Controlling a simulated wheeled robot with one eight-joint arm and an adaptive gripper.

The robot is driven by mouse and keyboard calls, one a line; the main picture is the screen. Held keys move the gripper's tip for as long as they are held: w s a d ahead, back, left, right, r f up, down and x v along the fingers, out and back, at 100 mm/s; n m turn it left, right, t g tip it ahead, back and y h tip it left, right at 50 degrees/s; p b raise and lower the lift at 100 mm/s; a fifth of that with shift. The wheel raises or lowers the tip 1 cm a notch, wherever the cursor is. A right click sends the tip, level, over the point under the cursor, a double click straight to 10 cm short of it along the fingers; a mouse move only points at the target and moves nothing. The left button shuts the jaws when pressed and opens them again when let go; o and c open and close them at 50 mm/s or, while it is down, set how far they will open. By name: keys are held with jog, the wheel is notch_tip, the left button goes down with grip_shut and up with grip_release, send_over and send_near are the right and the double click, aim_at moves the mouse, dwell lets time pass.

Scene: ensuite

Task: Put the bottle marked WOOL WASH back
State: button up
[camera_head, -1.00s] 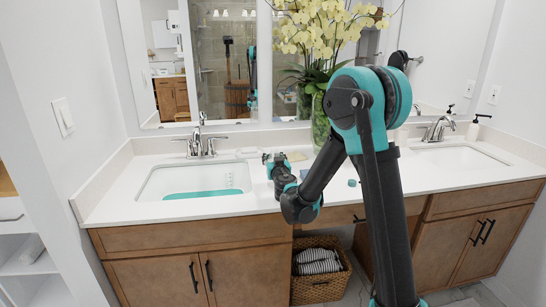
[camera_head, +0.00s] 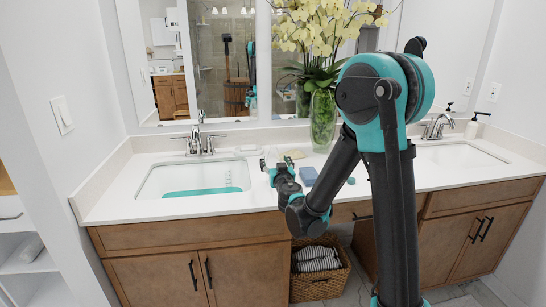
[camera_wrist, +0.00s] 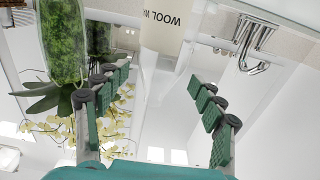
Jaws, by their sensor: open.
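The bottle marked WOOL WASH (camera_wrist: 160,38) is pale, with dark lettering, in the upper middle of the wrist view. It lies beyond and between my open fingertips, and the picture cuts off part of it. My gripper (camera_wrist: 160,76) is open, and its fingers appear apart from the bottle. In the head view my gripper (camera_head: 277,160) is over the counter, just right of the left basin. A small whitish shape shows between its fingers there, but its label cannot be read.
The counter (camera_head: 215,207) holds a left basin (camera_head: 190,180) with teal at the bottom, a blue block (camera_head: 308,176), a small teal item (camera_head: 351,181) and a glass vase (camera_head: 323,120) of orchids. A faucet (camera_wrist: 258,42) shows right of the bottle in the wrist view.

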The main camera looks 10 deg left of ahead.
jog(key=v, duration=0.5)
jog(key=s+d+f+m+g+h, duration=0.2)
jog(key=d+h, duration=0.1)
jog(key=d, duration=0.6)
jog(key=s+d+f+m+g+h, duration=0.1)
jog(key=s+d+f+g+h, duration=0.15)
jog(key=d, duration=0.55)
jog(key=s+d+f+m+g+h, duration=0.1)
jog(key=s+d+f+m+h, duration=0.15)
jog(key=d, duration=0.65)
jog(key=s+f+g+y, duration=0.1)
jog(key=s+f+g, duration=0.1)
jog(key=s, duration=0.5)
jog(key=s+d+f+n+g+y, duration=0.1)
jog(key=s+f+g, duration=0.2)
jog(key=s, duration=0.4)
jog(key=s+f+n+g+y, duration=0.1)
jog(key=s+f+g, duration=0.1)
jog(key=s+f, duration=0.3)
jog(key=shift+s+d+g, duration=0.2)
jog(key=shift+s+g, duration=0.15)
jog(key=shift+s, duration=0.6)
